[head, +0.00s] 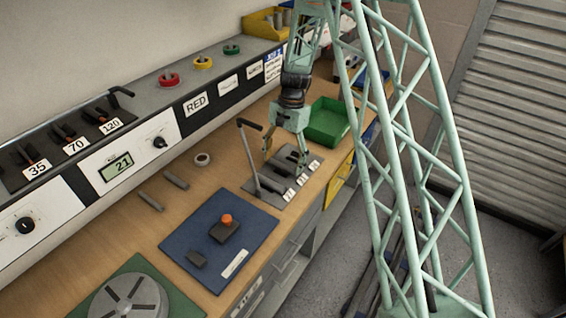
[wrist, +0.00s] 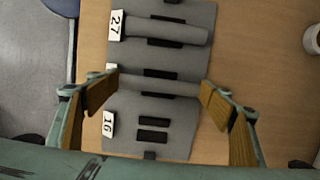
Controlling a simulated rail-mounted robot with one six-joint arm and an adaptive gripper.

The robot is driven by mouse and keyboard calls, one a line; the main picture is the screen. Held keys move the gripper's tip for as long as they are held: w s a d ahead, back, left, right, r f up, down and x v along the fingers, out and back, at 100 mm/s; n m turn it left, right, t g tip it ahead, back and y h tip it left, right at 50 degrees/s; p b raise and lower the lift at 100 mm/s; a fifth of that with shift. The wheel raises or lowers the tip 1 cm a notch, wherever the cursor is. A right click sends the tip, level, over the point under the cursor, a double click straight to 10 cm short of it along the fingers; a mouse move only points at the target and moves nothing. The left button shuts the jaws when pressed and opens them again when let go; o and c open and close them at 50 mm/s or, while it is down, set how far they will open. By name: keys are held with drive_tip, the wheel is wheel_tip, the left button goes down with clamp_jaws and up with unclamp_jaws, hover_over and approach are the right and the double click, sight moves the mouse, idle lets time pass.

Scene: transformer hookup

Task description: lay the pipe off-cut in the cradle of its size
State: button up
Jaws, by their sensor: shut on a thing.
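My gripper (wrist: 160,88) is over the grey cradle plate (wrist: 185,130), its wooden-faced fingers spread wide and shut on the ends of a grey pipe off-cut (wrist: 160,84). The off-cut lies level between the dark blocks of the middle cradle; whether it rests on the plate is hard to tell. The left finger mostly hides that cradle's label. Another grey off-cut (wrist: 165,30) lies in the cradle labelled 27. The cradle labelled 16 (wrist: 152,128) is empty. In the head view my gripper (head: 286,155) is low over the plate (head: 262,205).
A black-handled lever (head: 250,155) stands at the plate's left side. A green bin (head: 328,122) is behind. A blue mat (head: 200,225) lies in front. The panel display (head: 122,164) reads 21.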

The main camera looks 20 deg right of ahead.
drive_tip(key=shift+f+b, duration=0.3)
drive_tip(key=shift+f, duration=0.3)
drive_tip(key=o, duration=0.9)
drive_tip(key=shift+r, duration=0.1)
drive_tip(key=shift+r+p, duration=0.4)
drive_tip(key=shift+r, duration=0.2)
drive_tip(key=shift+w+d+r+p, duration=0.1)
drive_tip(key=shift+w+d+r, duration=0.2)
drive_tip(key=shift+r, duration=1.65)
drive_tip(key=shift+w+d+r+p, duration=0.1)
drive_tip(key=shift+w+d+r, duration=0.15)
drive_tip(key=shift+r, duration=1.65)
drive_tip(key=shift+w+d+r+p, duration=0.1)
drive_tip(key=shift+w+d+r, duration=0.2)
drive_tip(key=shift+r, duration=1.65)
drive_tip(key=shift+s+r, duration=0.1)
drive_tip(key=shift+s, duration=0.05)
